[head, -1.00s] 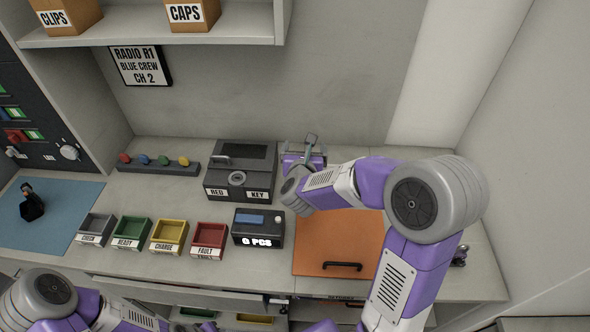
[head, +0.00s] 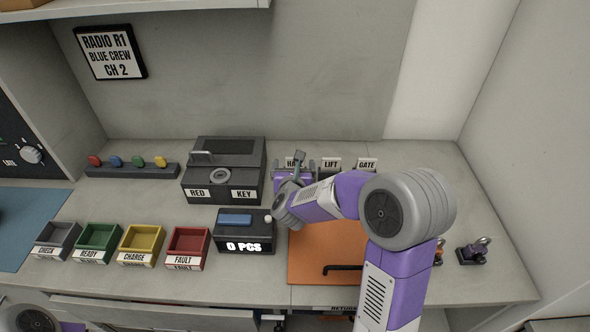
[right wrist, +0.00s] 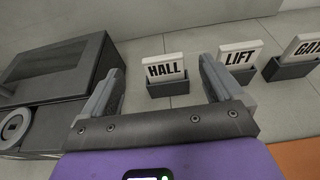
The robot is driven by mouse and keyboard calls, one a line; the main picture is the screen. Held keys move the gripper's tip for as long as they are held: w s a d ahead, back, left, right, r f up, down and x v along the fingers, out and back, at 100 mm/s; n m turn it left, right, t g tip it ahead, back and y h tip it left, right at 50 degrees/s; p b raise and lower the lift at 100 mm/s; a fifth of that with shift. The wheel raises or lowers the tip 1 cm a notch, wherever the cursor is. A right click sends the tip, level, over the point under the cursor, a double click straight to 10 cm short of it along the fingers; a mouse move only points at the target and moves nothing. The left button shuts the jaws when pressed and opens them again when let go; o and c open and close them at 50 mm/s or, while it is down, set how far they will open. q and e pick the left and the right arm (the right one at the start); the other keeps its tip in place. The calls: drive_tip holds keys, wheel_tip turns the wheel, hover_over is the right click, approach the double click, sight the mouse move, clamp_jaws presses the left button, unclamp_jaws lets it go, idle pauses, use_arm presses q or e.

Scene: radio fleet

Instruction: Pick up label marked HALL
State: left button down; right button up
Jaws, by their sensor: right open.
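The HALL label (right wrist: 164,69) is a white card with black letters, standing upright in a small dark holder (right wrist: 167,88) in the right wrist view. In the head view the HALL label (head: 293,162) stands at the back of the counter, partly hidden by my right gripper (head: 294,168). In the right wrist view my right gripper (right wrist: 160,85) is open and empty. Its fingers point toward the HALL label, which lies beyond and between them, apparently untouched. My left gripper is not in view; only part of my left arm shows at the bottom left of the head view.
The LIFT label (head: 331,163) and GATE label (head: 367,164) stand right of HALL. A dark RED KEY box (head: 225,190) stands close on the left. An orange panel (head: 310,265) lies in front. Coloured bins, including a red one (head: 188,243), line the front left.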

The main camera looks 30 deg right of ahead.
drive_tip(key=x, duration=0.4)
drive_tip(key=shift+d+f, duration=0.1)
drive_tip(key=shift+f, duration=0.3)
drive_tip(key=shift+c, duration=0.4)
drive_tip(key=c, duration=1.1)
drive_tip(key=shift+o, duration=0.2)
wheel_tip(320, 180, up, 10)
drive_tip(key=p, duration=0.2)
